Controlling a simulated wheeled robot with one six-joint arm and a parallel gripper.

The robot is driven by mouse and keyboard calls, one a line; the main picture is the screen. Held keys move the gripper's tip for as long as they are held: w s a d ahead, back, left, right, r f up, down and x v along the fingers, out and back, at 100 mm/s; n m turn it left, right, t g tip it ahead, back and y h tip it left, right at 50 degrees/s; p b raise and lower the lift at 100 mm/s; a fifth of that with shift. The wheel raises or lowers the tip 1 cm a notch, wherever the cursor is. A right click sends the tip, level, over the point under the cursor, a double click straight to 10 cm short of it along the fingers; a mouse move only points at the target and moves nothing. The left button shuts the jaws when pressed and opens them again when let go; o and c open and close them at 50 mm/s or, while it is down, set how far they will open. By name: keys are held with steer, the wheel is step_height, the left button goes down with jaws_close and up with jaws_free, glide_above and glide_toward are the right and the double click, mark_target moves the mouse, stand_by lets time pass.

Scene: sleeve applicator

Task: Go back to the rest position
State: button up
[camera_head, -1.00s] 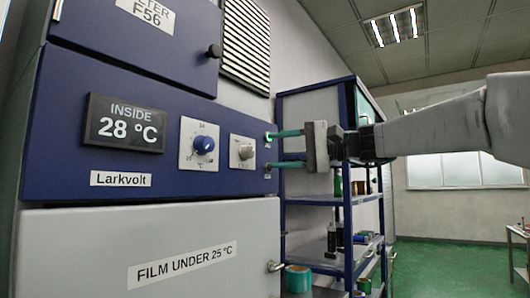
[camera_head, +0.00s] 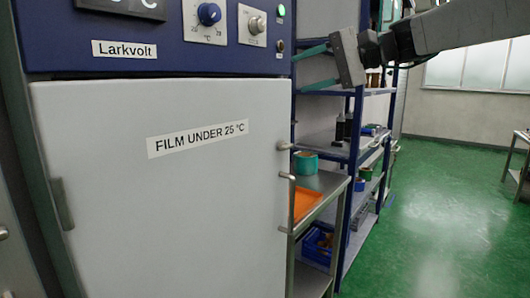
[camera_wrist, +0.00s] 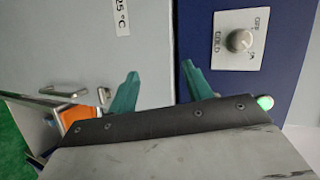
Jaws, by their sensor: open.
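My gripper (camera_head: 314,66) is open and empty, its two teal fingers spread apart at the upper right of the head view. Its fingers point left toward the right edge of the blue control panel (camera_head: 180,52); I cannot tell the exact gap. In the wrist view my gripper (camera_wrist: 163,90) shows teal fingers apart with nothing between them. Beyond them are the white door and the blue panel with a grey knob (camera_wrist: 240,41). A green lamp (camera_wrist: 265,103) glows beside the panel's edge.
The white cabinet door (camera_head: 170,210), labelled "FILM UNDER 25 °C", is shut. Right of it a metal cart holds an orange tray (camera_head: 305,200) and a teal container (camera_head: 306,164). A blue shelf rack (camera_head: 352,170) stands behind. Green floor (camera_head: 440,220) is clear at right.

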steer(key=s+d+f+g+h, duration=0.1)
steer(key=s+d+f+h, duration=0.2)
steer(key=s+f, duration=0.4)
steer(key=s+d+f+g+h, duration=0.1)
steer(key=s+d+f+h, duration=0.15)
steer(key=s+f, duration=0.45)
steer(key=s+d+f+n+h, duration=0.1)
steer(key=s+d+f+h, duration=0.3)
steer(key=s+f, duration=0.5)
steer(key=s+d+f+n+h, duration=0.1)
steer(key=s+d+f+h, duration=0.3)
steer(key=s+d+f, duration=0.3)
steer(key=s+f, duration=0.2)
steer(key=s, duration=0.1)
steer(key=shift+s+n+g, duration=0.15)
steer(key=shift+n+g, duration=0.25)
